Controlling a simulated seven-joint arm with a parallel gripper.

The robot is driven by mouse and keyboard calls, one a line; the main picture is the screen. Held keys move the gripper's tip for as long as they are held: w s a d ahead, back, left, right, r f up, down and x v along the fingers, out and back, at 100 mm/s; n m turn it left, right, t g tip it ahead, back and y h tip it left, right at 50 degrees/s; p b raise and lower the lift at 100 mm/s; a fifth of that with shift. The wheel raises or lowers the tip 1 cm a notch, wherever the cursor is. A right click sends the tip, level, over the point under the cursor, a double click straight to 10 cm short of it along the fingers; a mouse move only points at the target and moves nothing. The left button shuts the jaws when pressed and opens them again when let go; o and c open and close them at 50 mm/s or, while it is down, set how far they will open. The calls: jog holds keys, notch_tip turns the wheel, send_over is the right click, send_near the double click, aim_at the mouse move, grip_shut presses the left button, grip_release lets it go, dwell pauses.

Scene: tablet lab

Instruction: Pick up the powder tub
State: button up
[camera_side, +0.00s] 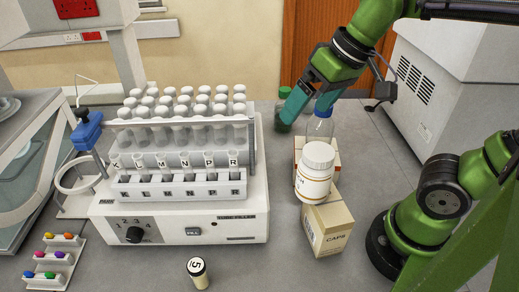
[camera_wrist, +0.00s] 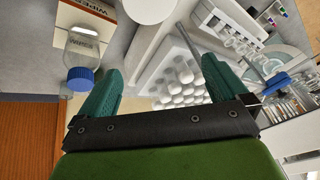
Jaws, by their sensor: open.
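The powder tub appears to be the white round tub (camera_side: 315,172) with a white ribbed lid, upright right of the tube filler in the side view. I cannot tell whether it stands on or just behind the caps carton. A white round shape at the top edge of the wrist view (camera_wrist: 150,8) looks like its lid. My gripper (camera_side: 304,112) is open, above and behind the tub in the side view, apart from it. Its two teal fingers show in the wrist view (camera_wrist: 155,78) with nothing held between them.
A caps carton (camera_side: 328,230) stands in front of the tub. A blue-capped clear bottle (camera_wrist: 81,62) and a wipes box (camera_wrist: 85,20) are close behind it. The tube filler (camera_side: 180,222) with racked tubes is left. A small labelled vial (camera_side: 198,272) stands in front.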

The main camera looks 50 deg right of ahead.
aim_at(319, 151)
jog(key=s+a+r+n+g+h, duration=0.1)
jog(key=s+a+r+g+h, duration=0.1)
jog(key=s+r+g, duration=0.4)
jog(key=shift+t, duration=0.7)
jog(key=f, duration=0.3)
jog(key=w+f, duration=0.1)
jog(key=f, duration=0.2)
jog(key=w+f, duration=0.1)
jog(key=f, duration=0.3)
jog(key=shift+w+f, duration=0.1)
jog(key=shift+a+f, duration=0.1)
jog(key=shift+f, duration=2.5)
jog(key=c, duration=1.4)
jog(key=shift+r, duration=0.15)
jog(key=r, duration=0.3)
jog(key=s+r, duration=0.1)
jog(key=r, duration=0.5)
jog(key=shift+s, duration=0.2)
jog(key=shift+s+f, duration=0.55)
jog(key=shift+f, duration=0.95)
jog(key=shift+s+f, duration=0.5)
jog(key=shift+f, duration=1)
jog(key=shift+s+f, duration=0.55)
jog(key=shift+f, duration=0.95)
